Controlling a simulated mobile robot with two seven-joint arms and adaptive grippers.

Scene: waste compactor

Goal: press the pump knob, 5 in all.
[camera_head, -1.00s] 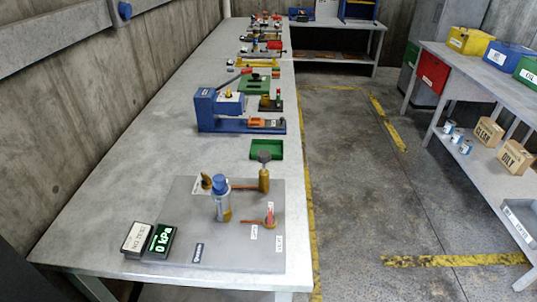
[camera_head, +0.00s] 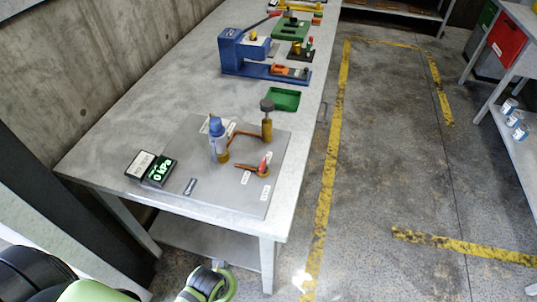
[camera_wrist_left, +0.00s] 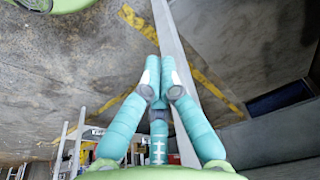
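A brass cylinder with a dark round knob (camera_head: 267,105), which looks like the pump knob, stands upright at the grey plate's (camera_head: 192,147) far right corner. A copper-coloured pipe runs from it towards a blue-capped clear cylinder (camera_head: 218,140). A red-handled valve (camera_head: 263,166) is nearer the front. A display (camera_head: 159,171) with green digits appears to read 0 kPa. In the left wrist view, my left gripper (camera_wrist_left: 161,70) has its teal fingers together, with nothing seen between them. The knob is not visible there. My right gripper is not in view.
A green tray (camera_head: 283,99) and a blue machine (camera_head: 262,67) stand farther along the bench (camera_head: 140,130). My green and black arm parts show low at the left, off the bench's front end. The floor right of the bench is clear, with yellow lines (camera_head: 335,160).

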